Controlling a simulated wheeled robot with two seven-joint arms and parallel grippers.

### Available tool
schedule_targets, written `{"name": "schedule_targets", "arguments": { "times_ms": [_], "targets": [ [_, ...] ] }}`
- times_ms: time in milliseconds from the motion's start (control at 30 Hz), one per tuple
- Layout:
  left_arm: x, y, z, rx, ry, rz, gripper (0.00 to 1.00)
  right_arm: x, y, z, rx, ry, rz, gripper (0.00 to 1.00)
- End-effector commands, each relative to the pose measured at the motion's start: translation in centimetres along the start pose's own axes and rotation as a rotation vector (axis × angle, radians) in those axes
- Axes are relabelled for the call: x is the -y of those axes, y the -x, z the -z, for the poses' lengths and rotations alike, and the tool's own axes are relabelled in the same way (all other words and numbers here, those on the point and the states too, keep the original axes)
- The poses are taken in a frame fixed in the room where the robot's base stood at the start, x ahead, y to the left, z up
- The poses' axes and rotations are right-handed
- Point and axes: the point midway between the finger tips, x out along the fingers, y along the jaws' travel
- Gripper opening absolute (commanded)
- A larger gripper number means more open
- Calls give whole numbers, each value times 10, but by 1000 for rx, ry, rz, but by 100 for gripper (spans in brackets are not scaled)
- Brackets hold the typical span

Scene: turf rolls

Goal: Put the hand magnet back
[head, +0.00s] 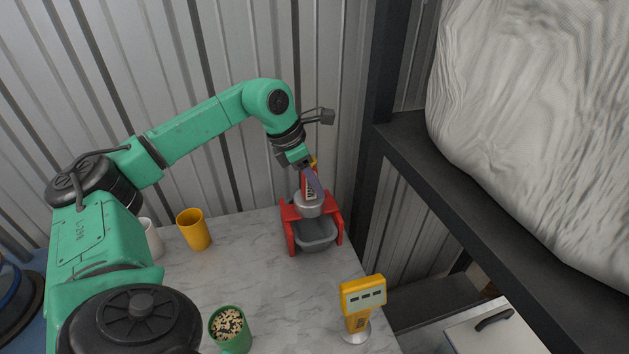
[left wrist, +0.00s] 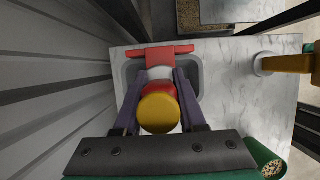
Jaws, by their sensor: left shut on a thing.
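The hand magnet (left wrist: 158,112) has a yellow cap, a red body and a pale round disc at its lower end. In the head view its grey disc (head: 308,206) is at the red stand (head: 289,213) with a grey tray (head: 317,242). I cannot tell whether the disc touches the stand. My left gripper (head: 312,184) is shut on the magnet from above, with its purple fingers on both sides of the red body. In the left wrist view the gripper (left wrist: 160,108) partly hides the tray. My right gripper is not in view.
A yellow device (head: 362,300) on a round silver foot stands at the front right of the marble table (head: 280,290). A green cup (head: 234,342) of grains, a yellow cup (head: 194,230) and a white cup (head: 152,240) stand left. A dark post and shelf (head: 480,195) rise right.

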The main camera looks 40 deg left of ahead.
Motion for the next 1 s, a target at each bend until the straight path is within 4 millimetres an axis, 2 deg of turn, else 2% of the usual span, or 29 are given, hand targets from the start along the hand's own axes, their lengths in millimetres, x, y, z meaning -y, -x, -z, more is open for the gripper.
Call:
{"name": "schedule_targets", "arguments": {
  "times_ms": [33,67,100,133,567,800,1000],
  "targets": [
    [0,-3,1,2,0,0,0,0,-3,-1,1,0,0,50],
    [0,-3,1,-1,0,0,47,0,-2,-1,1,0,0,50],
    [0,-2,1,-1,0,0,63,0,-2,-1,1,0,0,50],
    [0,-2,1,-1,0,0,70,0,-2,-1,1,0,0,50],
    [0,0,1,1,0,-1,70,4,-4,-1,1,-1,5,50],
    [1,51,4,4,-1,-3,70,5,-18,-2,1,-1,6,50],
    [2,105,1,4,-1,-1,70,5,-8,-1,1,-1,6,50]
  ]
}}
